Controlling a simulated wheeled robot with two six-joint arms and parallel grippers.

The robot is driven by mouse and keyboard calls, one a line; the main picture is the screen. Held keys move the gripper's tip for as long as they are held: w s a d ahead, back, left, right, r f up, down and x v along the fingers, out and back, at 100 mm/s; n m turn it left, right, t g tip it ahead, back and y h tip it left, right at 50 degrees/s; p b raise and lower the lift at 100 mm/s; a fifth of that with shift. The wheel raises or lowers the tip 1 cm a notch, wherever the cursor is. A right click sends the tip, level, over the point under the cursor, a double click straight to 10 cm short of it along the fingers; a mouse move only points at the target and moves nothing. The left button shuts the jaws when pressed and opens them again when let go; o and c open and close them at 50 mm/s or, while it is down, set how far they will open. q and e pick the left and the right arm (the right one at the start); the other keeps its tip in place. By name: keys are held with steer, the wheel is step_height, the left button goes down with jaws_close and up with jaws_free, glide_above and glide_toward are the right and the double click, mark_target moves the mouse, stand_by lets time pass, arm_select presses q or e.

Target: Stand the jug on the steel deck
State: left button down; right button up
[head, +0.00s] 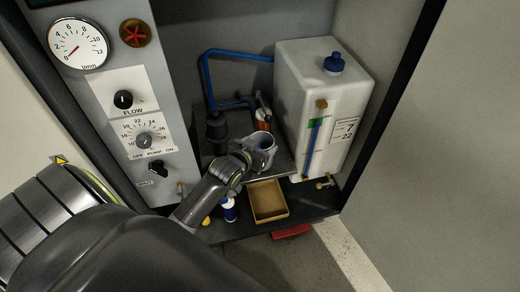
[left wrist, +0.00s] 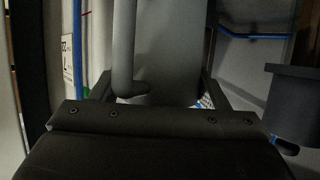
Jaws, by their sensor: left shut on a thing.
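The grey jug (head: 264,141) is in the cabinet at the end of my left arm, its round open mouth facing up. My left gripper (head: 243,160) is shut on it from the near side. In the left wrist view the jug (left wrist: 172,45) stands between the fingers of the left gripper (left wrist: 158,92), its handle toward the left and its base hidden. The steel deck (head: 285,163) shows around and beneath the jug in the head view. I cannot tell whether the jug touches it. My right gripper is not in view.
A white tank (head: 296,90) with a blue cap stands right of the jug. A black cylindrical part (head: 217,127) is close on its left, and an orange-brown fitting (head: 263,115) is behind. A tan open box (head: 268,202) and a small blue-and-white bottle (head: 229,210) sit in front, lower down.

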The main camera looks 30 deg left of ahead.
arm_select(q)
steer(key=shift+f, duration=0.65)
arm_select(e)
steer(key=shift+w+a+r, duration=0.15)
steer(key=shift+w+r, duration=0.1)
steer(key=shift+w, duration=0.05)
arm_select(q)
steer(key=shift+f, duration=0.1)
steer(key=shift+c, duration=1)
jaws_free()
steer(key=shift+f, duration=0.1)
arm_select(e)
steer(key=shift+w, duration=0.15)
arm_select(q)
steer(key=shift+r, duration=0.25)
steer(key=p+v, duration=0.1)
steer(key=v, duration=1.1)
steer(key=shift+p, duration=0.35)
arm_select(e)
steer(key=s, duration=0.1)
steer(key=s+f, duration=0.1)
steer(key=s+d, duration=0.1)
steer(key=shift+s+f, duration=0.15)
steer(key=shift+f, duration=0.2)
arm_select(q)
steer(key=shift+s+f, duration=0.1)
steer(key=shift+f, duration=0.1)
